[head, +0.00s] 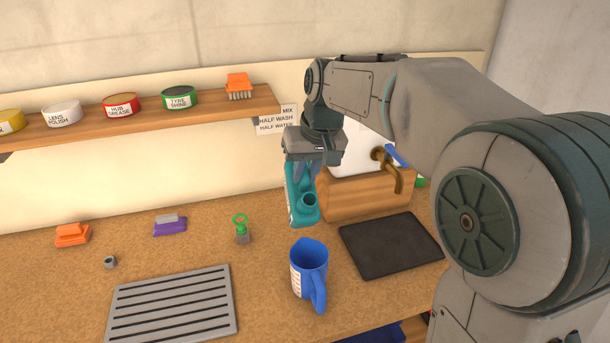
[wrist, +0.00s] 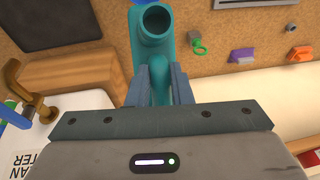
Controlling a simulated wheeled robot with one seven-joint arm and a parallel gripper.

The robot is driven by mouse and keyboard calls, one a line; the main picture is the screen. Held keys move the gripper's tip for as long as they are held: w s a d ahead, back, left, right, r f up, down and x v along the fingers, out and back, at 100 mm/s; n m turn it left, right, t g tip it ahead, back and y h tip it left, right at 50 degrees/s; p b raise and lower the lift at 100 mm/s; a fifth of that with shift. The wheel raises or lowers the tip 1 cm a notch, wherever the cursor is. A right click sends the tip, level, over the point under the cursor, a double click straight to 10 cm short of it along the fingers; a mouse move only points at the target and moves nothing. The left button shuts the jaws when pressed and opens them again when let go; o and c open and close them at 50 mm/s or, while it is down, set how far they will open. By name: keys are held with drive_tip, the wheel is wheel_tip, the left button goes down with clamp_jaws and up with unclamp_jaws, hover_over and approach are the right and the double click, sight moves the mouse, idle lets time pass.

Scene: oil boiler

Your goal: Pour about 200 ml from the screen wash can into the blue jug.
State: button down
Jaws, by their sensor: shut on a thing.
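The teal can (head: 303,207) is held in my gripper (head: 305,168), above the counter and behind the blue jug. Its open round mouth faces the jug side, and the can looks tilted toward the head camera. In the wrist view my gripper (wrist: 158,88) is shut on the teal can's handle, and the can's dark open mouth (wrist: 156,20) shows. The blue jug (head: 309,272) stands upright on the counter, its handle toward the front and a pale scale on its left side. Its inside level is hidden. In the wrist view only a sliver of blue shows behind the can's mouth.
A slotted grey drain plate (head: 172,303) lies left of the jug and a black mat (head: 390,245) right of it. A wooden block with a brass tap (head: 388,168) stands behind the mat. A green-topped piece (head: 241,228) and brushes (head: 72,235) sit further left.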

sight(309, 201)
drive_tip(key=shift+s+t+b, duration=0.25)
drive_tip(key=shift+t+b, duration=0.55)
drive_tip(key=shift+b, duration=1.25)
drive_tip(key=shift+f+b, duration=0.4)
drive_tip(key=shift+b, duration=0.25)
drive_tip(key=shift+s+d+f+t+b, duration=0.15)
drive_tip(key=shift+f+t+b, duration=0.2)
drive_tip(key=shift+b, duration=0.4)
drive_tip(key=shift+s+f+t+y+b, duration=0.25)
drive_tip(key=shift+f+t+b, duration=0.35)
drive_tip(key=shift+b, duration=1.3)
drive_tip(key=shift+s+d+f+t+y+b, duration=0.15)
drive_tip(key=shift+f+t+b, duration=0.35)
drive_tip(key=shift+b, duration=1.25)
drive_tip(key=shift+s+a+f+t+y+b, duration=0.15)
drive_tip(key=shift+s+f+t+b, duration=0.25)
drive_tip(key=shift+b, duration=1.35)
drive_tip(key=shift+s+d+f+t+y+b, duration=0.15)
drive_tip(key=shift+f+t+b, duration=0.4)
drive_tip(key=shift+b, duration=1.2)
